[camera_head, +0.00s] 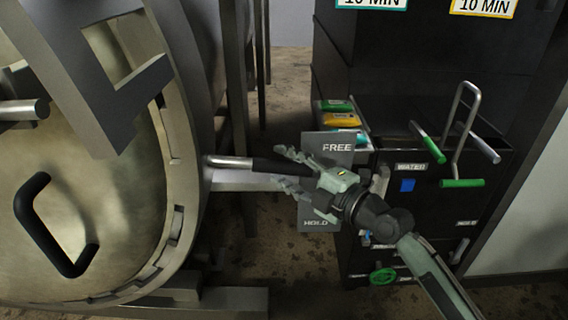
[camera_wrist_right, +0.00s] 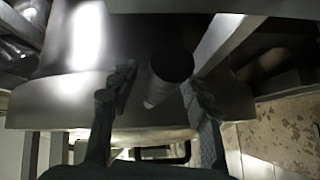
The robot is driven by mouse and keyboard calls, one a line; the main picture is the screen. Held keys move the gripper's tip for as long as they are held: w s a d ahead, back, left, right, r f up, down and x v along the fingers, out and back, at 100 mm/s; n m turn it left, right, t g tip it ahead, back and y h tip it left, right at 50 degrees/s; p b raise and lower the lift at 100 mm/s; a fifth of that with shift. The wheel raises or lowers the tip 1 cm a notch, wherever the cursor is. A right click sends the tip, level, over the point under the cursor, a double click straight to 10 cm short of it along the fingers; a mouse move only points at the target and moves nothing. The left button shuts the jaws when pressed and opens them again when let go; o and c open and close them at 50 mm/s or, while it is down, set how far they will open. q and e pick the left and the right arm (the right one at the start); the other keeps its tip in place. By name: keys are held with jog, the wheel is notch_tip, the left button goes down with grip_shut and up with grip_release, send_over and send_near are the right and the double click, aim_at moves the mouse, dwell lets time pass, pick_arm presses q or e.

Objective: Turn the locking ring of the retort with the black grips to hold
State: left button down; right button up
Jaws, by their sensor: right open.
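The round retort door (camera_head: 110,210) with its notched metal locking ring (camera_head: 182,150) fills the left of the head view. A metal bar sticks out to the right from the ring and ends in a black grip (camera_head: 266,166). My right gripper (camera_head: 284,170) is open, with one finger above the grip and one below it. In the right wrist view the grip's dark round end (camera_wrist_right: 172,65) shows between the spread fingers (camera_wrist_right: 160,88); I cannot tell whether either finger touches it. A grey plate (camera_head: 340,144) reading FREE above and HOLD below stands behind the gripper. My left gripper is not in view.
A black handle (camera_head: 48,225) sits on the door. A dark cabinet (camera_head: 420,215) with green-gripped levers (camera_head: 462,183) and a green valve wheel (camera_head: 382,277) stands at right, close to my right arm. Brown floor shows between retort and cabinet.

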jog(key=shift+w+a, duration=0.1)
jog(key=shift+c, duration=0.6)
grip_shut()
